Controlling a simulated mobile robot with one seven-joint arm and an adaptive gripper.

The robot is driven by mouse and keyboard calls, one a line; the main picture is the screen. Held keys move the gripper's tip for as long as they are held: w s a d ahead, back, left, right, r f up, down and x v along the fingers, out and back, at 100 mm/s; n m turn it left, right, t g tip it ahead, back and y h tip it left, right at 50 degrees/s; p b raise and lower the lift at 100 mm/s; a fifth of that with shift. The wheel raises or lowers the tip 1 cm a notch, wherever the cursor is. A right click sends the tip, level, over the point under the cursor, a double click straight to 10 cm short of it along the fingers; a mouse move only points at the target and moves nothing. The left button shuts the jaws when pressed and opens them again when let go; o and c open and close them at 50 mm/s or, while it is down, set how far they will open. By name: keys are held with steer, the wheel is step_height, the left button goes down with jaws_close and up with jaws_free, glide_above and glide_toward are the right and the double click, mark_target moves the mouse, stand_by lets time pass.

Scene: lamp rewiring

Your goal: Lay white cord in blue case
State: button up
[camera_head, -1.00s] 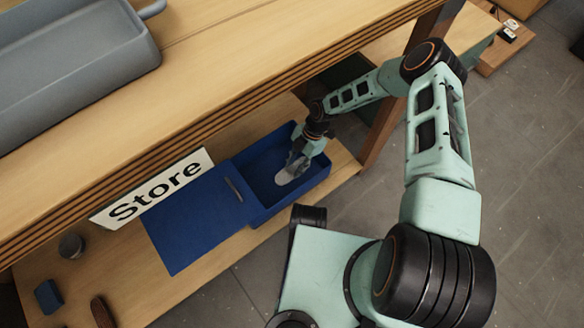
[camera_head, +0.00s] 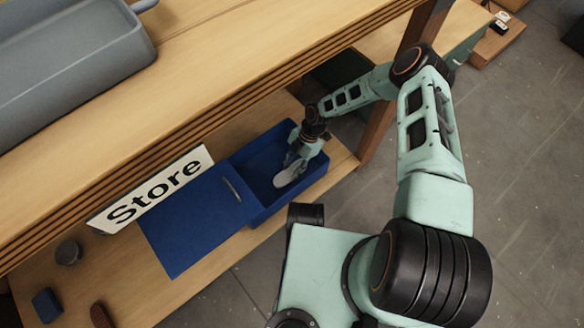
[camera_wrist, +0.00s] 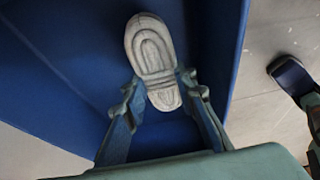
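The blue case (camera_head: 316,187) lies open on the lower shelf, its lid folded flat to the left. The white cord (camera_head: 287,177), a pale flattened bundle, is inside the case's right-hand compartment; it also shows in the wrist view (camera_wrist: 152,48). My gripper (camera_head: 293,161) reaches down into the case. In the wrist view my gripper's fingers (camera_wrist: 163,82) sit against both sides of the cord's near end and appear closed on it. The cord's far end extends beyond the fingertips over the blue floor. I cannot tell whether its underside touches the floor.
A "Store" sign (camera_head: 152,190) stands behind the lid (camera_head: 192,222). The upper bench (camera_head: 215,82) overhangs the shelf and carries a grey tray (camera_head: 75,75). A round dark item (camera_head: 68,252), a blue block (camera_head: 46,304) and a brown item (camera_head: 101,315) are at lower left.

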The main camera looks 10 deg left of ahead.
steer(key=o, duration=0.3)
steer(key=shift+o, duration=0.2)
steer(key=shift+r, duration=0.3)
steer(key=p+v, duration=0.3)
steer(key=v, duration=0.9)
steer(key=shift+r, duration=0.3)
steer(key=shift+a, duration=0.1)
